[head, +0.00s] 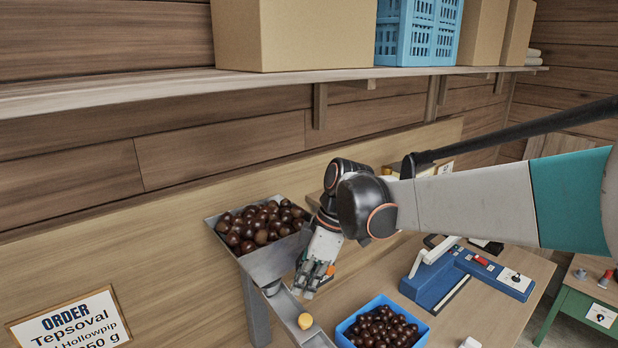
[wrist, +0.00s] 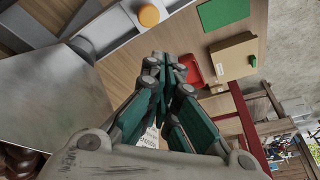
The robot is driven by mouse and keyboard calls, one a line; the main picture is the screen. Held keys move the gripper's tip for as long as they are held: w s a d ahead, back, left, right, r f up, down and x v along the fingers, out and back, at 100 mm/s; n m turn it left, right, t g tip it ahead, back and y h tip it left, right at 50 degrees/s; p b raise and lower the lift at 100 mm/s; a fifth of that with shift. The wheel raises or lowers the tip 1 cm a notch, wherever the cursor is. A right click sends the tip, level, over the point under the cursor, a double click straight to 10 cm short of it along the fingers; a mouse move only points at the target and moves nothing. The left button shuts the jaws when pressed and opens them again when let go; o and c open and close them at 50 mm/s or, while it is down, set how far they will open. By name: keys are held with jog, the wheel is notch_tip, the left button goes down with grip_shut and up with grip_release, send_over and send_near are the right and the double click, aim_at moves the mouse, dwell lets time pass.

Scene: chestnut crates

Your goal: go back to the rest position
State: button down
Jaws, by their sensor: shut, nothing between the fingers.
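My gripper (head: 314,280) is shut and empty. In the head view it points down beside the metal hopper tray (head: 272,262) and above the narrow metal chute (head: 290,312). In the wrist view the closed fingers (wrist: 168,66) reach away from the camera, with wood surface beyond them. My arm comes in from the right edge of the head view, above the workbench (head: 375,278).
Dark chestnuts (head: 260,224) fill the hopper's upper part. A blue crate of chestnuts (head: 382,326) and a blue sealer-like device (head: 460,280) stand on the bench. A shelf (head: 180,88) runs above, with boxes on it.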

jog(key=s+d+f+m+t+h+b, duration=0.2)
jog(key=s+d+f+m+t+b, duration=0.2)
jog(key=s+d+f+m+b, duration=0.4)
jog(key=s+d+f+m+t+h+b, duration=0.1)
jog(key=s+d+f+m+t+b, duration=0.3)
jog(key=s+d+f+m+b, duration=0.4)
jog(key=d+f+m+b, duration=0.1)
jog(key=d+f+b, duration=0.2)
jog(key=d+b, duration=0.1)
jog(key=shift+s+d+f+m+h, duration=0.2)
jog(key=shift+s+d+m+h, duration=0.05)
jog(key=shift+d+m+h, duration=0.2)
